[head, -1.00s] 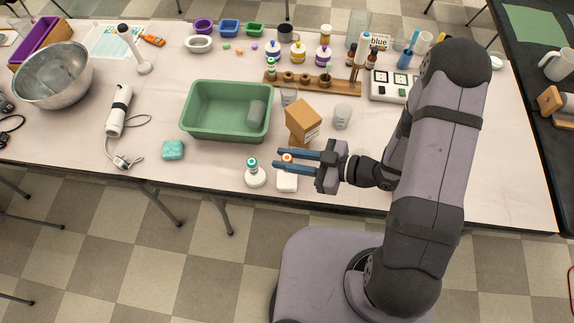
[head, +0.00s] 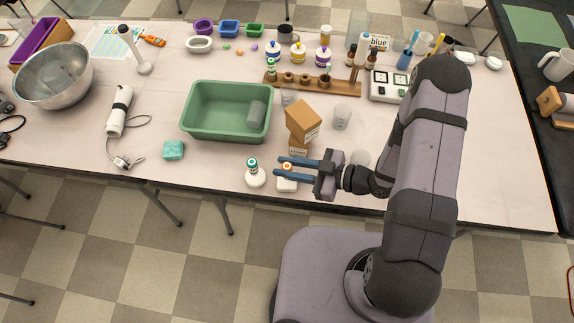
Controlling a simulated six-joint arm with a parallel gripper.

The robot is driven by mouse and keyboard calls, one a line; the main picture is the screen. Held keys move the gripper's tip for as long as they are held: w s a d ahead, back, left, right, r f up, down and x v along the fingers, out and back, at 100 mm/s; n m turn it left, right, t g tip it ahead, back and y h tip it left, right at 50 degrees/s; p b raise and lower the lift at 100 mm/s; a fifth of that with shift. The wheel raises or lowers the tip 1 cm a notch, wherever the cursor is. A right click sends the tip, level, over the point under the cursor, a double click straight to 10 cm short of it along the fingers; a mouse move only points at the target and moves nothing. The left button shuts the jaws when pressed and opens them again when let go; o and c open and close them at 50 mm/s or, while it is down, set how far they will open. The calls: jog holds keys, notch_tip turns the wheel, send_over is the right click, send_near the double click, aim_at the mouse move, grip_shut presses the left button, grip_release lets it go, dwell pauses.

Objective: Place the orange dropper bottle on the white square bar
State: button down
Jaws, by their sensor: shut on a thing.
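The orange dropper bottle (head: 287,167) shows mainly as a small orange-and-white top between the fingers of my gripper (head: 284,169). My gripper is shut on it, reaching in from the right. The white square bar (head: 287,186) lies near the table's front edge, directly below the bottle in the picture. The lower finger partly covers the bar and the lower bottle, so I cannot tell whether the bottle touches the bar.
A teal-topped bottle (head: 253,165) stands on a round white piece (head: 255,180) just left of my gripper. A cardboard box (head: 303,122) stands behind it. A green tub (head: 227,132) and a teal block (head: 173,150) are to the left. The front edge is close.

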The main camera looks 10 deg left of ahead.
jog(key=shift+f, duration=0.15)
jog(key=c, duration=1.5)
grip_release()
jog(key=shift+c, duration=0.2)
jog(key=shift+r, duration=0.25)
jog(key=shift+d, duration=0.6)
jog(key=b+v, duration=0.2)
jog(key=v, duration=0.9)
jog(key=shift+a, duration=0.1)
